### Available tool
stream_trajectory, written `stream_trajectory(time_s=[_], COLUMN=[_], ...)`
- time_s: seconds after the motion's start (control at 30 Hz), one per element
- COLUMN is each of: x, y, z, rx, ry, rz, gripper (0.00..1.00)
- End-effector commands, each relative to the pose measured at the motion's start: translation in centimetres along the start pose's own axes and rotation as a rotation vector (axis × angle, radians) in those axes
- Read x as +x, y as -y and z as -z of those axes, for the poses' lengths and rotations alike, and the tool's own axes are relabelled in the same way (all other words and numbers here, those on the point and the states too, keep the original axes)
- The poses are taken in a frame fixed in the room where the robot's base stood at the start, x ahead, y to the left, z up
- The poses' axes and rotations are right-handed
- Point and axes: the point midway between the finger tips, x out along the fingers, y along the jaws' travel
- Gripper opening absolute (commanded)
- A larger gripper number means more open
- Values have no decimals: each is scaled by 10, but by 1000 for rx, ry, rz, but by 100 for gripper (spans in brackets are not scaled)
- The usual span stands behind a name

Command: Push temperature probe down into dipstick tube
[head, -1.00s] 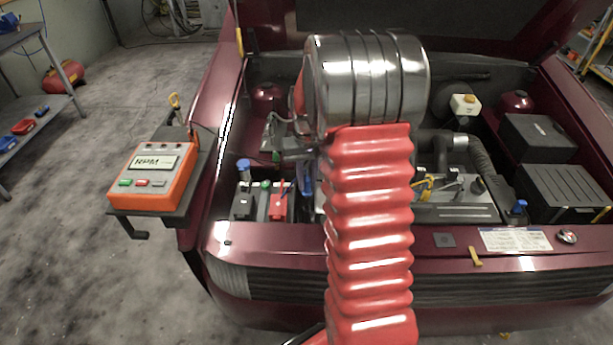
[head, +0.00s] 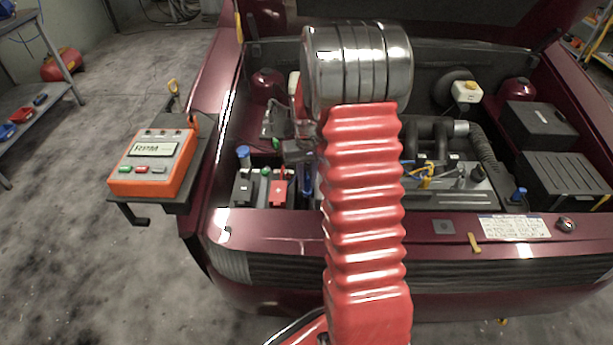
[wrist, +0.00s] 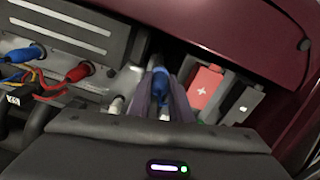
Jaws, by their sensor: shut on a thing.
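A blue-topped piece, likely the temperature probe (wrist: 159,80), is between the dark fingers of my gripper (wrist: 161,105) in the wrist view. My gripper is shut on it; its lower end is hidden. In the head view my gripper (head: 307,180) is low in the engine bay, just right of the battery, partly hidden by my red arm sleeve. I cannot make out the dipstick tube's mouth or whether the probe is inside it.
The battery with its red cover (wrist: 205,88) is close beside my gripper. A red plug (wrist: 78,72), a blue plug (wrist: 25,54) and cables are on the other side. An orange RPM box (head: 152,160) stands left of the car's fender.

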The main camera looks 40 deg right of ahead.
Motion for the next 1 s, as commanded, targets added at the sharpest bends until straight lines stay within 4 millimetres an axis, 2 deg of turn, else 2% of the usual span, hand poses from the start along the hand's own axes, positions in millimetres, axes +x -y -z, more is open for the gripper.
stream_trajectory(time_s=[0.23,0.6,0.63,0.9,1.0], x=[10,12,12,12,12], y=[0,0,0,0,0], z=[0,0,0,0,0], rx=[0,0,0,0,0], ry=[0,0,0,0,0], rz=[0,0,0,0,0], gripper=[0,0,20,39,40])
